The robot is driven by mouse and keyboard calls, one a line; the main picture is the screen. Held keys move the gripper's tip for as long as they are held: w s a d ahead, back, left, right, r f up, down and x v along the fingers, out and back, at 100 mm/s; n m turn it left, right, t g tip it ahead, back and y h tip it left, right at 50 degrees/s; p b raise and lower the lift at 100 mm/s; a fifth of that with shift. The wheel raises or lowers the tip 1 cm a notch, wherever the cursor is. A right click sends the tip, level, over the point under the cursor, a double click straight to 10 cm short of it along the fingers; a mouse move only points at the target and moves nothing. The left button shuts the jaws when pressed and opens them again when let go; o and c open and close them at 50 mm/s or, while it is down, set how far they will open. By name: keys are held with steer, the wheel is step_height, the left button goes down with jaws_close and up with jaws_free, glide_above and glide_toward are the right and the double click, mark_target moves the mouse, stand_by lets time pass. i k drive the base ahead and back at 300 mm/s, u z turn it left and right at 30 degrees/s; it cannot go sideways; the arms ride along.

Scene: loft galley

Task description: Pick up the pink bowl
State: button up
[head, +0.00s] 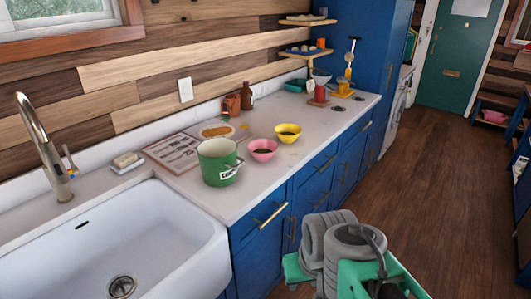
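The pink bowl (263,148) stands upright on the white countertop (210,192), with something dark inside it. My arm shows at the bottom right, in front of the blue cabinets and over the floor, well apart from the bowl. I cannot make out the fingertips of my gripper or whether it is open or shut.
A white sink (130,245) with a tall faucet (42,150) fills the left front. Blue cabinets (262,245) with brass handles front the counter. The wooden floor (430,160) at right is clear.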

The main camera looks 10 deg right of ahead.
mark_target(263, 150)
steer(key=z, duration=1.4)
steer(key=i, duration=1.25)
steer(key=u, duration=3.7)
steer(key=i, duration=0.5)
